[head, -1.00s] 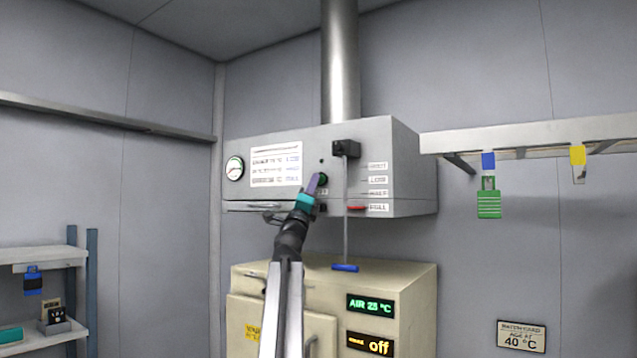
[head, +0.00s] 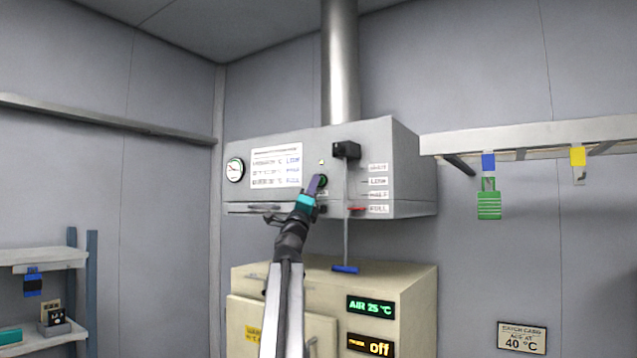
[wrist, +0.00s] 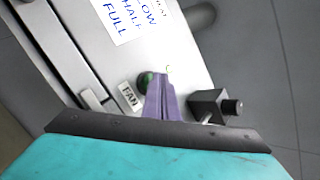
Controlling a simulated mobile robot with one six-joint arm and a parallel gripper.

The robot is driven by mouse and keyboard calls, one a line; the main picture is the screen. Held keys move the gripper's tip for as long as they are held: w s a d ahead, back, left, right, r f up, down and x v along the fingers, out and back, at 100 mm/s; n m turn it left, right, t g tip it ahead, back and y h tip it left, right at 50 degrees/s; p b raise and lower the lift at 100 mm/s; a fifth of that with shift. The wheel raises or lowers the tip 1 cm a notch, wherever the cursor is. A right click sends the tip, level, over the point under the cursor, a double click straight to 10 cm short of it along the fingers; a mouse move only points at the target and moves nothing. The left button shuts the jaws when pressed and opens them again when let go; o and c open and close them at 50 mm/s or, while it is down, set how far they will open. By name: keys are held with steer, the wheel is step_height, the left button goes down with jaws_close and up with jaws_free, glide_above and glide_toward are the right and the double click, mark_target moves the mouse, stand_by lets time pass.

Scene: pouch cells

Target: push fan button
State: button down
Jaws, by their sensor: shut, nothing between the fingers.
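The fan button (head: 323,181) is a round green button in a dark surround on the front of the grey hood (head: 405,165). It also shows in the wrist view (wrist: 146,79), beside a FAN label (wrist: 129,96). My gripper (head: 315,184) is shut and empty, with its purple fingertips (wrist: 161,88) at the button. The fingers hide part of the button, and I cannot tell whether they touch it. A small lamp (head: 321,162) just above the button shows pale and bright.
A black box (head: 346,150) with a hanging cord and blue handle (head: 345,269) is right of the button. A red pointer (head: 357,209) sits by the level labels. A cream oven (head: 415,300) stands below. A shelf with hanging tags (head: 530,135) is at right.

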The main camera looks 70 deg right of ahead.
steer(key=shift+a, duration=0.15)
steer(key=shift+w+a, duration=0.15)
steer(key=shift+a, duration=0.2)
steer(key=shift+a, duration=0.1)
steer(key=a+p, duration=0.1)
steer(key=a, duration=0.1)
steer(key=w+a, duration=0.1)
steer(key=a+p, duration=0.1)
steer(key=a, duration=0.1)
steer(key=shift+w+a+p, duration=0.25)
steer(key=shift+a+p, duration=0.05)
steer(key=shift+p, duration=0.05)
stand_by(0.4)
stand_by(0.4)
